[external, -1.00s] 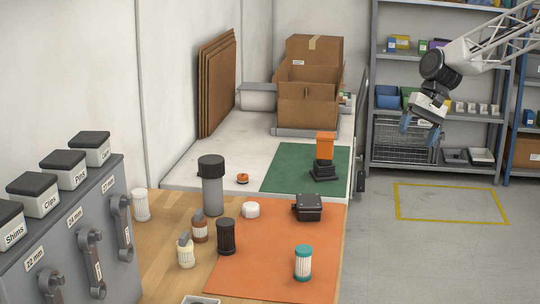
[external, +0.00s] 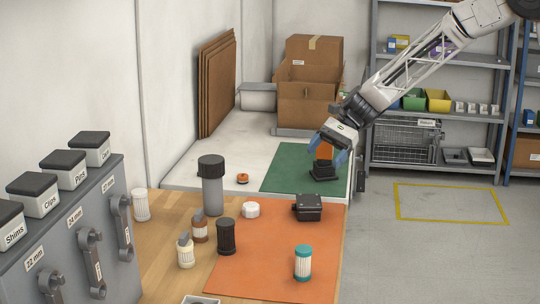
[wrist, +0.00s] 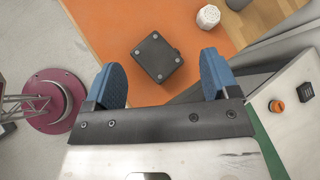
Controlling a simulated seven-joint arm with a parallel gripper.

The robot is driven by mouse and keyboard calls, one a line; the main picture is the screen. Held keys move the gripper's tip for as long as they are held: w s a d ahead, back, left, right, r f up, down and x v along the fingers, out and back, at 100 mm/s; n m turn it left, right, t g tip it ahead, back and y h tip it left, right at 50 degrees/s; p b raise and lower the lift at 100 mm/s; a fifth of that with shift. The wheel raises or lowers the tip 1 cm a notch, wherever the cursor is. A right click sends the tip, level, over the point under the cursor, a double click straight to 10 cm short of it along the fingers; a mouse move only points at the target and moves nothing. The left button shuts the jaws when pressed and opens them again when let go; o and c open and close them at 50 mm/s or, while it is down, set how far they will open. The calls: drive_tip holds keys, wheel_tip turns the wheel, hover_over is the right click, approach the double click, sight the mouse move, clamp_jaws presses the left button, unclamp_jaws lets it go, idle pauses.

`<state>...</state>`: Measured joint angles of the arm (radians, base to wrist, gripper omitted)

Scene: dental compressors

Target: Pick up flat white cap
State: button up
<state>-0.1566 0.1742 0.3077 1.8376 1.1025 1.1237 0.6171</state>
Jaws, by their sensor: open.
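The flat white cap (external: 251,210) is a short, round piece near the left edge of the orange mat, left of the black box. In the wrist view, a small ribbed white piece (wrist: 208,16) near the top, by the mat edge, appears to be this cap. My gripper (external: 328,150) is open and empty, its blue fingers apart. In the external view it overlaps the orange and black device on the green mat, to the right of and beyond the cap. In the wrist view the fingers (wrist: 162,75) point toward the black box, with the cap past the right finger.
A black box (external: 308,207) sits on the orange mat (external: 265,270). A tall grey cylinder with a black top (external: 212,190) stands left of the cap, and a dark ribbed canister (external: 226,236) in front. The orange and black device (external: 324,172) stands on the green mat (external: 285,168).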

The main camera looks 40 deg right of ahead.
sight(251, 205)
drive_tip(key=w+a+f+m+y, duration=0.1)
drive_tip(key=w+a+f, duration=0.1)
drive_tip(key=w+f, duration=0.1)
drive_tip(key=w+a+f+m+y, duration=0.1)
drive_tip(key=w+a+f+m, duration=0.1)
drive_tip(key=w+a+f, duration=0.1)
drive_tip(key=w+a+f+m, duration=0.1)
drive_tip(key=w+a+f, duration=0.1)
drive_tip(key=w+f, duration=0.2)
drive_tip(key=shift+w+a+m+t+y, duration=0.25)
drive_tip(key=shift+a+m+t+y, duration=0.05)
drive_tip(key=shift+a+t+y, duration=0.1)
drive_tip(key=shift+a+f, duration=0.1)
drive_tip(key=shift+x, duration=3.25)
drive_tip(key=shift+s, duration=0.1)
drive_tip(key=shift+x, duration=2.6)
drive_tip(key=shift+s, duration=0.1)
drive_tip(key=shift+c, duration=0.2)
drive_tip(key=c, duration=1)
